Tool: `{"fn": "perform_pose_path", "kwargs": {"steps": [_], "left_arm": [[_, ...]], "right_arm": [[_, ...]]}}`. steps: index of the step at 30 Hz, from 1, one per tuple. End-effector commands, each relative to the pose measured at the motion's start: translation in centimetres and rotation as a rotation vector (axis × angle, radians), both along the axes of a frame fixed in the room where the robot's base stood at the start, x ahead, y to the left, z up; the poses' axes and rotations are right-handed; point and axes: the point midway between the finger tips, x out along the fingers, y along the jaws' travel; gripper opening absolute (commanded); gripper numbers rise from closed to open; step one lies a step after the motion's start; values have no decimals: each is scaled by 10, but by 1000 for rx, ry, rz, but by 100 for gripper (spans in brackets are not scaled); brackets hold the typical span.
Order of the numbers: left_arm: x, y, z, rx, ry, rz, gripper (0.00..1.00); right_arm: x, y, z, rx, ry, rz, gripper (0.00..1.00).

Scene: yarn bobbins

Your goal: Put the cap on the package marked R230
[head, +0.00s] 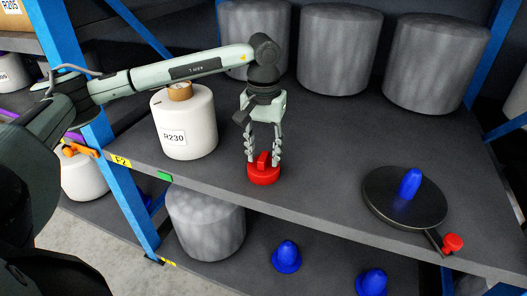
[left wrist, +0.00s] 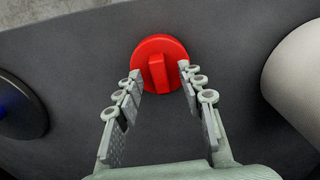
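A red round cap (head: 264,172) with a raised bar handle lies on the dark shelf near its front edge. It also shows in the left wrist view (left wrist: 160,62). My left gripper (head: 264,158) points down just above it. Its fingers (left wrist: 156,78) are open, with the bar handle between and a little beyond the tips, and they do not grip it. The package marked R230 (head: 188,128) is a white bobbin with a brown core (head: 180,91) on top. It stands upright to the left of the cap. My right gripper is not in view.
Several grey wrapped bobbins (head: 340,52) stand at the back of the shelf. A black round plate (head: 388,210) with a blue piece (head: 410,183) and a red knob (head: 452,243) lies at right. Blue cones (head: 286,258) sit on the level below. A blue post (head: 122,180) rises left of R230.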

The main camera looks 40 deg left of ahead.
Motion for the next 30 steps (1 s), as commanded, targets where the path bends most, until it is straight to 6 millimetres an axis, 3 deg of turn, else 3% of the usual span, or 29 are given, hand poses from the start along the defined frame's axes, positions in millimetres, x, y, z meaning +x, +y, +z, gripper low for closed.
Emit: {"fn": "perform_pose_path", "kwargs": {"steps": [8, 21, 30], "left_arm": [[1, 0, 13, -1, -3, 0, 39], [1, -1, 99, -1, -3, -1, 39], [0, 0, 120, 0, 1, 0, 39]], "right_arm": [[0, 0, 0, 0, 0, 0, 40], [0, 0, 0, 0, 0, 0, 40], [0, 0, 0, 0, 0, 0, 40]]}}
